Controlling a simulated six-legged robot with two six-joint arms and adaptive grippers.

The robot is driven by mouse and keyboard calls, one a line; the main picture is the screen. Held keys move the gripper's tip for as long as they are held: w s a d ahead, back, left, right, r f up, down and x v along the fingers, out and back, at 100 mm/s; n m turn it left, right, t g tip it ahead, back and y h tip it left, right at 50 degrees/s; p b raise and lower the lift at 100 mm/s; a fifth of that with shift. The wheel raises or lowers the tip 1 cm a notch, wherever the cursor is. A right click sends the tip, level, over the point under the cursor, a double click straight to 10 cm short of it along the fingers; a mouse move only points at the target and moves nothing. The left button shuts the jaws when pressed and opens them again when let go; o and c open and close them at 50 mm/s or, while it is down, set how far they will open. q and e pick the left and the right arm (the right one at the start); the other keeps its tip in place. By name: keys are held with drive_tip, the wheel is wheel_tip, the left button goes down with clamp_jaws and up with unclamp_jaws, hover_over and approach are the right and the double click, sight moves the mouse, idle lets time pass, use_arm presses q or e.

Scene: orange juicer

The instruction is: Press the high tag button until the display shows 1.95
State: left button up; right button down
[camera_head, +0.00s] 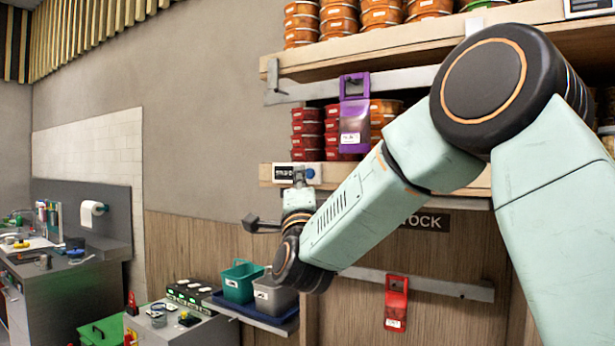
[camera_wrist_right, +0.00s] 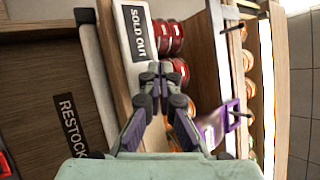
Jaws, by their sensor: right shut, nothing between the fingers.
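A white tag with a dark display (camera_head: 284,173) sits on the front edge of the middle shelf. In the wrist view this tag (camera_wrist_right: 136,32) reads "SOLD OUT", turned sideways. A round blue button (camera_head: 310,173) is at its right end. My right gripper (camera_head: 299,178) is shut and empty, its fingertips just below and in front of the button. In the wrist view the right gripper (camera_wrist_right: 158,72) points at the tag's end and hides the button; I cannot tell whether it touches. Another tag (camera_head: 588,6) is cut off at the top right. My left gripper is not in view.
A purple holder (camera_head: 355,120) hangs close right of the tag, before stacked red tubs (camera_head: 307,135). A red holder (camera_head: 396,303) hangs lower on a rail. Teal (camera_head: 242,282) and grey (camera_head: 274,297) bins stand below my right arm. The wall left of the shelf is clear.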

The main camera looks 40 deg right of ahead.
drive_tip(key=shift+d, duration=0.45)
idle(0.6)
drive_tip(key=shift+w+a, duration=0.1)
drive_tip(key=shift+w, duration=0.05)
drive_tip(key=shift+d, duration=0.25)
drive_tip(key=shift+a, duration=0.1)
drive_tip(key=shift+s+a+b, duration=0.45)
drive_tip(key=shift+a+b, duration=0.2)
drive_tip(key=shift+a, duration=0.05)
